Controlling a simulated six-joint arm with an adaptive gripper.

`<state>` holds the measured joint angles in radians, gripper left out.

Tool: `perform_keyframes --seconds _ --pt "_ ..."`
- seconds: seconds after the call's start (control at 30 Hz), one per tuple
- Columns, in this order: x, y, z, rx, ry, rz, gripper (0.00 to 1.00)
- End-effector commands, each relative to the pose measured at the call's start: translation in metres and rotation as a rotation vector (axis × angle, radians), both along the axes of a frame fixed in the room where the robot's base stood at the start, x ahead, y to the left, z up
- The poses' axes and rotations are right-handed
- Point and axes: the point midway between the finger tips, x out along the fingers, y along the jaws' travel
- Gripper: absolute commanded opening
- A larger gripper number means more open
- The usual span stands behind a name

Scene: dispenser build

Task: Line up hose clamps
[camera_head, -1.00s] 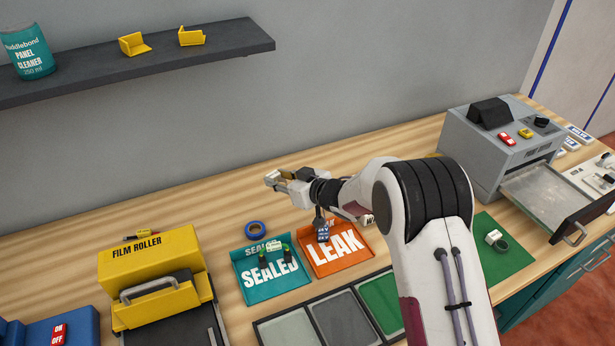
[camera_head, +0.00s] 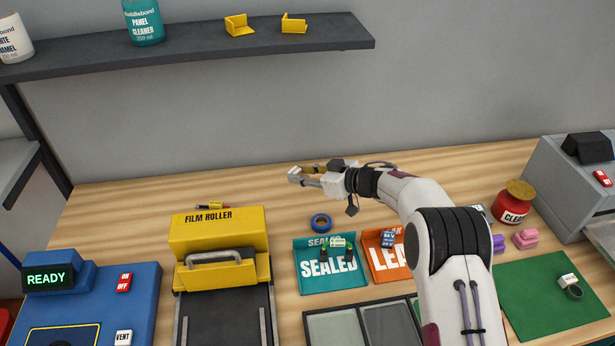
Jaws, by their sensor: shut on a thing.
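My gripper (camera_head: 297,175) is above the bench behind the teal SEALED tray (camera_head: 309,284), pointing left. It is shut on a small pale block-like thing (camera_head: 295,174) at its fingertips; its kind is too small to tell. In the SEALED tray lies a thing with a pale label, a green part and dark ends (camera_head: 338,243). A dark blue labelled piece (camera_head: 388,239) is in the orange LEAK tray (camera_head: 372,248), which my arm partly hides. A dark ring with a white tag (camera_head: 572,291) lies on the green mat (camera_head: 530,300). I cannot tell which things are hose clamps.
The yellow film roller (camera_head: 218,228) and blue READY machine (camera_head: 140,290) stand at left. A blue tape ring (camera_head: 321,222) sits behind the SEALED tray. A red jar (camera_head: 514,203) and pink pieces (camera_head: 525,239) stand at right. The dark shelf (camera_head: 200,36) hangs above.

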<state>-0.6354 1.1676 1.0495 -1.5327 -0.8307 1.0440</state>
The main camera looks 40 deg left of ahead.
Motion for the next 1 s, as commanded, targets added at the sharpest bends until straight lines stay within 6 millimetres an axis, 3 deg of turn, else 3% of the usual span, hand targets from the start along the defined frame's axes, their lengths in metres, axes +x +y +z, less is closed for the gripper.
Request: perform_keyframes --seconds 0.17,1.0 --pt "-0.0014 0.0029 0.0081 0.001 -0.002 0.027 0.04" --pt "-0.0063 0.0015 0.0036 0.000 0.000 0.010 0.04"
